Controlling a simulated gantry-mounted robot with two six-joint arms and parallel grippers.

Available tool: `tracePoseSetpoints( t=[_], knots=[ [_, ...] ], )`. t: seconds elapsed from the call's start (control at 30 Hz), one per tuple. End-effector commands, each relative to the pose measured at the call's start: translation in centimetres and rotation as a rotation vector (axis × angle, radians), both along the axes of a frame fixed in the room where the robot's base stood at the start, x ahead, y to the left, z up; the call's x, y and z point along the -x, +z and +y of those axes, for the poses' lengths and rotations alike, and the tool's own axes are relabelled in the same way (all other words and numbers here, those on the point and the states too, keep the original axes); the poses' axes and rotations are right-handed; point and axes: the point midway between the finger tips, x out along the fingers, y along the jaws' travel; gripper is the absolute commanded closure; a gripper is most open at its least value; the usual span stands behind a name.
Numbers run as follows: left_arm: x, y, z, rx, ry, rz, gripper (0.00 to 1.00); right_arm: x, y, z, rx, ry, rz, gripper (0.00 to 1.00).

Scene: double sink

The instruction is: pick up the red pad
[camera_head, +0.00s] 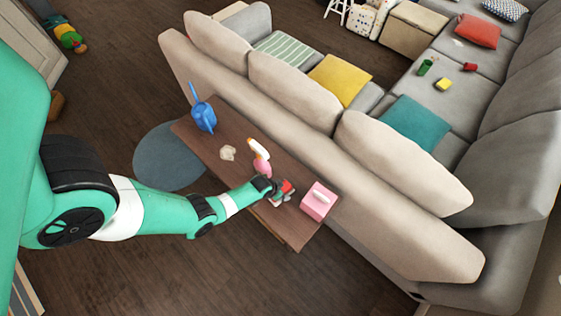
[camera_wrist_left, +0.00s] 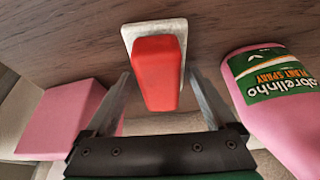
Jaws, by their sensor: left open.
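The red pad (camera_wrist_left: 158,70), with a pale grey base, is on the brown wooden table (camera_wrist_left: 75,40). In the head view the red pad (camera_head: 287,187) shows at my left gripper (camera_head: 279,193), partly hidden by it. My left gripper (camera_wrist_left: 160,77) is open, with its two fingers on either side of the red pad in the left wrist view. Whether the fingers touch the pad, I cannot tell. My right gripper is not in view.
A pink spray bottle (camera_head: 262,160) stands close beside my left gripper. A pink tissue box (camera_head: 318,199) is on its other side. The sofa back (camera_head: 300,130) borders the table.

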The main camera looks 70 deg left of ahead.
Motion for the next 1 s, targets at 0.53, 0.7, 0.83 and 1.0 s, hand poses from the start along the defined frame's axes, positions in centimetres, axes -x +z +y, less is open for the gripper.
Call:
tracePoseSetpoints(
  t=[0.53, 0.7, 0.83, 1.0],
  knots=[
    [0.0, 0.0, 0.0, 0.0, 0.0, 0.0, 0.75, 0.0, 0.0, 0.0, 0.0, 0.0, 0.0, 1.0],
    [0.0, 0.1, 0.0, 0.0, 0.0, 0.0, 0.75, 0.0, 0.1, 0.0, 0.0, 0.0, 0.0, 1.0],
    [0.0, 0.7, 0.0, 0.0, 0.0, 0.0, 0.75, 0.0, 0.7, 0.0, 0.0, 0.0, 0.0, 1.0],
    [0.0, 3.8, 0.0, -0.001, 0.0, -0.002, 0.75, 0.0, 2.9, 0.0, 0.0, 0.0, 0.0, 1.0]
  ],
)
